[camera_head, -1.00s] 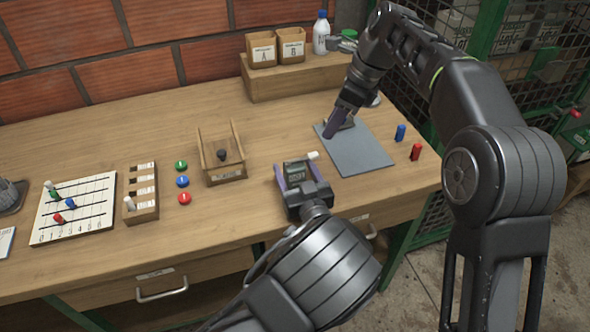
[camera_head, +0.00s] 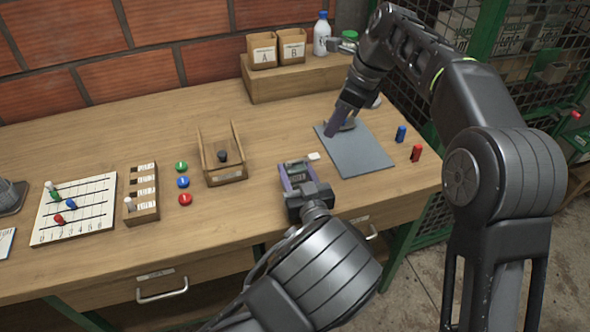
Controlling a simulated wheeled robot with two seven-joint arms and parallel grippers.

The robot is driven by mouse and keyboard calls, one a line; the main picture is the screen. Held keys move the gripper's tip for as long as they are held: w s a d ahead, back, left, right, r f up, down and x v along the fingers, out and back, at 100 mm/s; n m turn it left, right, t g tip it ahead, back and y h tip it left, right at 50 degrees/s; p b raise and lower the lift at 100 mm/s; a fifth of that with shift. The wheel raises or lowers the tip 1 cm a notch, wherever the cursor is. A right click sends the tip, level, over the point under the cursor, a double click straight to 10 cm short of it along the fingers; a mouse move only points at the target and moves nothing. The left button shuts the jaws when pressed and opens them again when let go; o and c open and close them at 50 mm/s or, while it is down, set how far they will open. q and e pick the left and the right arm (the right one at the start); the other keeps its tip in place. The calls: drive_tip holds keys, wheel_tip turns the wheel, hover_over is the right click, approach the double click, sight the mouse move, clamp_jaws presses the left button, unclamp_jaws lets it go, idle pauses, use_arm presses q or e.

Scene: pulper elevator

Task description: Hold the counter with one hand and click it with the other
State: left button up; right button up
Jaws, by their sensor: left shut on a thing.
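The counter (camera_head: 296,171) is a small dark grey box with a display, near the front of the table. My left gripper (camera_head: 298,180) is shut on it, with purple fingers on its two sides. The gripper body covers the counter's near part.
The grey mat (camera_head: 358,152) lies right of the counter, with a small white piece (camera_head: 314,156) between. Blue (camera_head: 401,133) and red (camera_head: 416,153) pegs stand right of the mat. A wooden tray (camera_head: 228,176) and coloured buttons (camera_head: 183,182) are to the left.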

clamp_jaws()
idle(1.3)
